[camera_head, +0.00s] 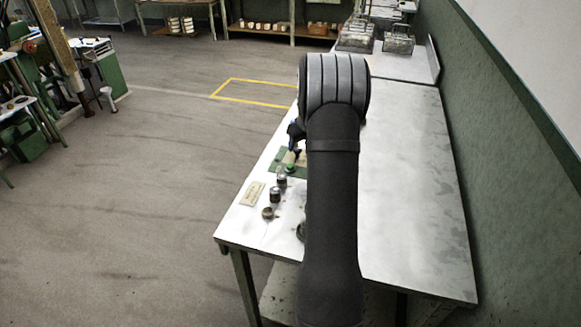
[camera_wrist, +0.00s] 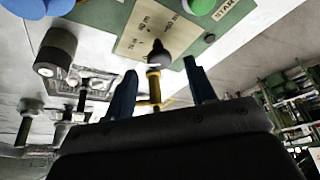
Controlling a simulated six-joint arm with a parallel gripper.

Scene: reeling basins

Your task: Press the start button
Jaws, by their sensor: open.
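The green start button (camera_wrist: 198,4) is at the top edge of the wrist view, partly cut off, beside a label (camera_wrist: 228,8) reading "STAR". It sits on a green panel (camera_wrist: 105,14). In the head view a small green spot (camera_head: 290,168) shows on the panel, and I cannot tell for certain that it is the same button. My gripper (camera_wrist: 160,68) is open, its two blue fingers apart. A yellow lever with a black knob (camera_wrist: 154,82) appears between them, and contact cannot be told. In the head view my arm hides most of the gripper.
A blue button (camera_wrist: 60,5) and a printed scale plate (camera_wrist: 147,30) are on the panel. Dark knobs (camera_head: 275,194) and a paper tag (camera_head: 252,193) lie along the left edge of the metal table (camera_head: 410,180). A green wall (camera_head: 500,150) borders its right side.

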